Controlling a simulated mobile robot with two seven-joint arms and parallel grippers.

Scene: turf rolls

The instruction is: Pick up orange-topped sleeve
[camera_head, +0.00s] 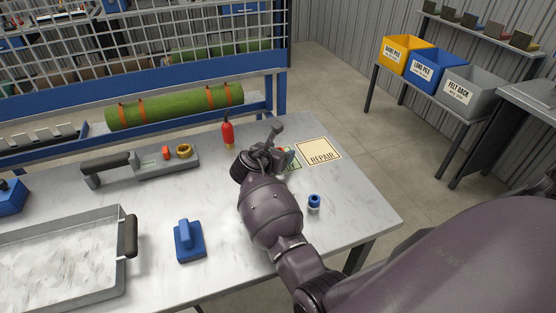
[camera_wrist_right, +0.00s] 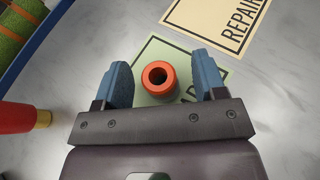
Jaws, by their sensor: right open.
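The orange-topped sleeve (camera_wrist_right: 158,91) stands on a pale green card (camera_wrist_right: 150,57) in the right wrist view, its round hole facing the camera. My right gripper (camera_wrist_right: 160,76) is open, with one blue finger to each side of the sleeve. A gap shows between the sleeve and each finger. In the head view my right gripper (camera_head: 279,155) is over the green card (camera_head: 293,160) and hides most of the sleeve. My left gripper is not in view.
A cream REPAIR card (camera_head: 319,151) lies beside the green card. A red bottle-like object (camera_head: 227,133) stands left of my gripper. A blue-topped white sleeve (camera_head: 314,203) stands nearer the front. A blue-handled block (camera_head: 189,241) and grey tray (camera_head: 62,235) lie left.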

